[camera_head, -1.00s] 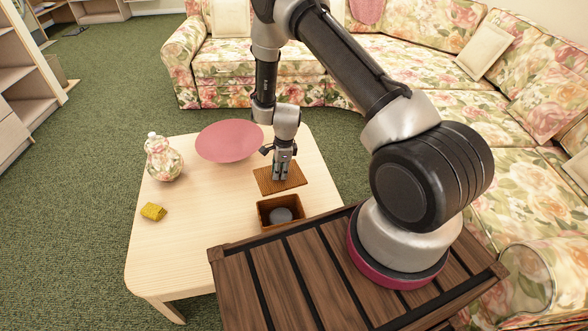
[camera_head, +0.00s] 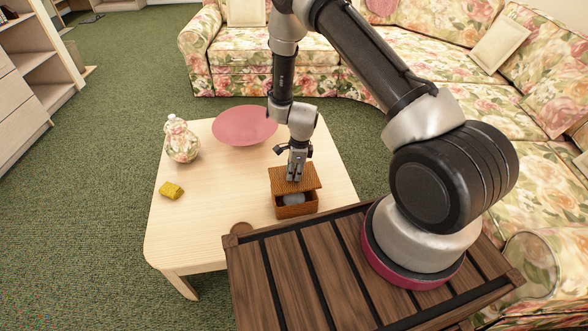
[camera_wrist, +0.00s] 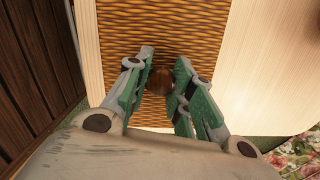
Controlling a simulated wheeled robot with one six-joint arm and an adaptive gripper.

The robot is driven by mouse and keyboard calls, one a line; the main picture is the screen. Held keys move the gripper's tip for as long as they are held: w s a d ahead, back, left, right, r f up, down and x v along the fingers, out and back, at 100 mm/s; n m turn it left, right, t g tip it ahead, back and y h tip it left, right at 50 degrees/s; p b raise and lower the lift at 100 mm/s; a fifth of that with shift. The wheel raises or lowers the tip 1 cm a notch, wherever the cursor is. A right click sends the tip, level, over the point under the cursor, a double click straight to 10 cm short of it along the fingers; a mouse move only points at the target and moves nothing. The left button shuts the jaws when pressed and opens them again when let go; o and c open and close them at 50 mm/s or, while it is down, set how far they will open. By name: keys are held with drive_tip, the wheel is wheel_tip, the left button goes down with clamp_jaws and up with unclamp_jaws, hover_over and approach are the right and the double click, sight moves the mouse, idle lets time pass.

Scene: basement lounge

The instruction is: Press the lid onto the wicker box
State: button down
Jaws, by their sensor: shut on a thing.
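The wicker box (camera_head: 297,212) stands on the pale table, its near part open with a grey rounded thing (camera_head: 293,199) inside. The flat woven lid (camera_head: 312,180) is over the far part of the box, set back from its near rim. Whether it touches the rim I cannot tell. My gripper (camera_head: 294,179) is above the lid, shut on its knob. In the wrist view the woven lid (camera_wrist: 160,28) fills the middle, and the round brown knob (camera_wrist: 160,82) sits between my fingers (camera_wrist: 160,75).
A pink bowl (camera_head: 245,125) is at the back of the table (camera_head: 215,225). Floral sofas (camera_head: 490,95) stand behind and right.

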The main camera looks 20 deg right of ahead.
sight(294, 181)
drive_tip(key=shift+f, duration=2.65)
drive_tip(key=shift+f, duration=0.95)
idle(0.5)
drive_tip(key=c, duration=0.7)
unclamp_jaws()
drive_tip(key=shift+r, duration=0.1)
drive_tip(key=shift+r, duration=3.4)
clamp_jaws()
